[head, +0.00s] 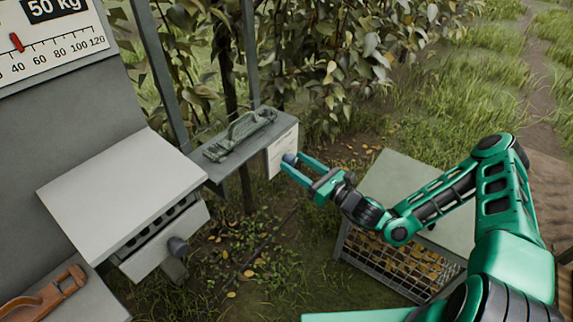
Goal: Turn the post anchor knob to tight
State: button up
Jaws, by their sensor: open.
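The post anchor knob (289,158) is a small blue-grey knob on a pale panel (277,157) at the end of a grey shelf, in the middle of the head view. My gripper (296,165) is green with two fingers, and it reaches in from the right. Its fingertips are at the knob, one finger to each side as far as I can see. The gripper is open. The fingertips partly cover the knob, and I cannot tell whether they touch it. Any marking for tight is too small to read.
The grey shelf (214,172) holds a green-grey tool (240,134). At left are a cabinet (121,192) with a partly open drawer and dark knob (178,246), an orange-brown tool (43,294) and a scale (52,38). A mesh-sided crate (352,246) stands under my arm. Foliage grows behind.

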jog(key=v, duration=1)
jog(key=shift+s+d, duration=0.2)
jog(key=shift+d, duration=0.1)
jog(key=s+a+f+n+g, duration=0.1)
jog(key=s+f+n+g, duration=0.2)
jog(key=s+n+g, duration=0.8)
jog(key=s+d+n+g+h, duration=0.2)
jog(key=s+d+n+h, duration=0.25)
jog(key=d+n, duration=0.4)
jog(key=s+d+r+n+g+h, duration=0.1)
jog(key=s+d+r+n+h, duration=0.25)
jog(key=d+r+h, duration=0.6)
jog(key=s+d+r+m+t, duration=0.1)
jog(key=s+d+r, duration=0.8)
jog(key=r, duration=0.3)
jog(key=shift+s+d+r+m, duration=0.3)
jog(key=shift+s+d, duration=0.1)
jog(key=shift+d, duration=0.45)
